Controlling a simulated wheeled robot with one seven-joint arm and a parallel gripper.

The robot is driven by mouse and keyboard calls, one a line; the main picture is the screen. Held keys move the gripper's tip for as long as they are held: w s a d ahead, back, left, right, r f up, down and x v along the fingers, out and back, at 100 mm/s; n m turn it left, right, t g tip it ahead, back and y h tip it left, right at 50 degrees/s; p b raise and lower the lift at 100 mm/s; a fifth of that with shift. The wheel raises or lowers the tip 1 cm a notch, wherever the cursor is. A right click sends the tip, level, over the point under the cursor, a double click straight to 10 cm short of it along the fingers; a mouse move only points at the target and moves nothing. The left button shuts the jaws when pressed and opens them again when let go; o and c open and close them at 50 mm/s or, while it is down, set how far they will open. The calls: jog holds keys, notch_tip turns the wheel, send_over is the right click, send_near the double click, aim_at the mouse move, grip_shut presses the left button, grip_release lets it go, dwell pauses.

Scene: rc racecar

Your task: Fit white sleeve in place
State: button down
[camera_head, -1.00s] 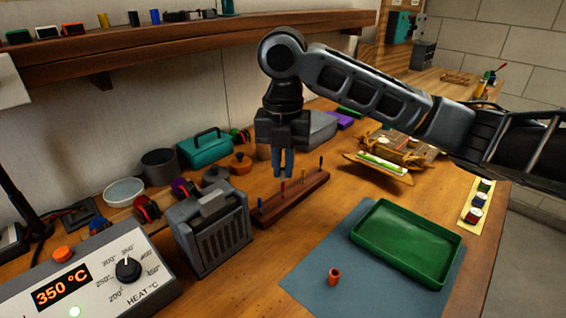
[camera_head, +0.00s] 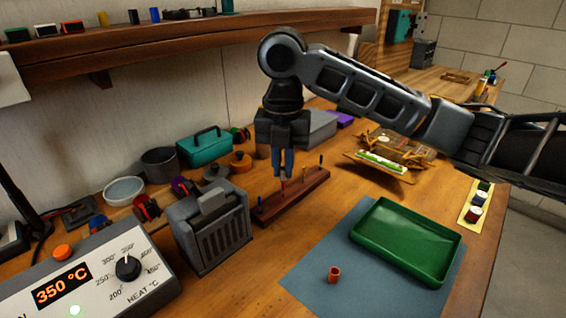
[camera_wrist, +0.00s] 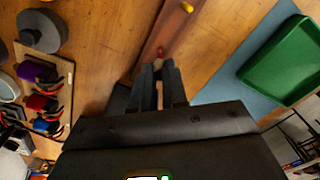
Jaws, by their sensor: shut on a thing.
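My gripper (camera_head: 283,178) points down over the dark wooden rack (camera_head: 265,213), its blue-grey fingers shut on the top of a red upright tool (camera_head: 283,187). The tool's lower end meets the rack. In the wrist view the red tip (camera_wrist: 161,52) shows between the fingertips (camera_wrist: 160,68). I cannot pick out a white sleeve for certain.
A green tray (camera_head: 446,272) and a small orange-red sleeve (camera_head: 334,275) lie on a blue mat (camera_head: 305,278). A grey slotted box (camera_head: 214,240) stands left of the rack. The heater box (camera_head: 105,280) reads 350 °C at front left. Wood between rack and mat is bare.

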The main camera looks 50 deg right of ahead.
aim_at(283, 181)
jog(key=shift+f+b, duration=1.55)
jog(key=shift+f, duration=0.7)
jog(key=c, duration=0.7)
grip_release()
jog(key=shift+r, duration=0.15)
jog(key=shift+r+p, duration=3.5)
jog(key=shift+r, duration=0.9)
jog(key=shift+s, duration=0.1)
